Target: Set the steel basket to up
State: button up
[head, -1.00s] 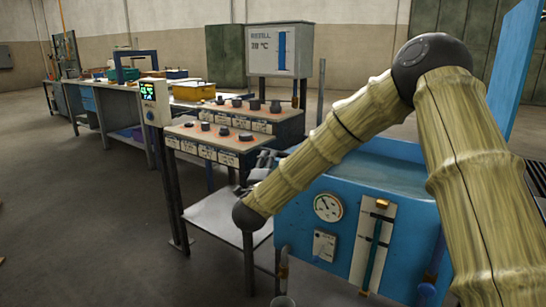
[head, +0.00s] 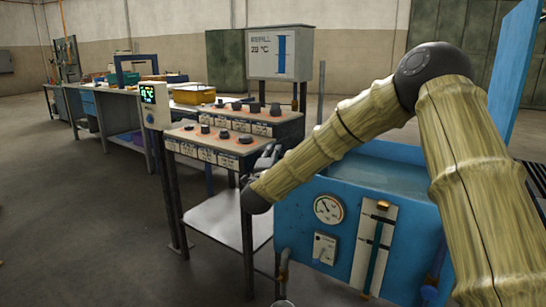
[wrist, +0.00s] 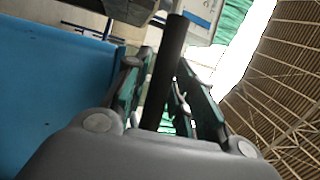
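No steel basket can be made out in either view. The blue tank (head: 300,222) stands at the right in the head view, with pale water at its top. Its front has a round gauge (head: 328,209), a small switch plate (head: 324,248) and a white slotted plate (head: 374,248) with an orange-brown knob near its top. My gripper (head: 268,158) is beyond my forearm, between the tank and the control panel, and partly hidden. In the wrist view my gripper (wrist: 166,62) has its fingers apart. A dark upright rod (wrist: 168,68) shows between them; contact cannot be told.
A control panel with dark knobs (head: 215,143) stands left of my gripper, above a pale lower shelf (head: 225,212). A sign box (head: 279,52) stands behind, and a thin post (head: 321,90) rises behind the tank. The floor at left is clear.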

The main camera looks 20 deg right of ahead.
grip_shut()
jog(key=shift+r, duration=0.1)
notch_tip(320, 180, up, 24)
jog(key=p, duration=0.9)
jog(key=shift+f+p, duration=0.25)
jog(key=shift+p, duration=0.1)
jog(key=shift+r, duration=0.1)
jog(key=o, duration=0.6)
grip_release()
jog(key=shift+f, duration=0.2)
jog(key=v, duration=1.2)
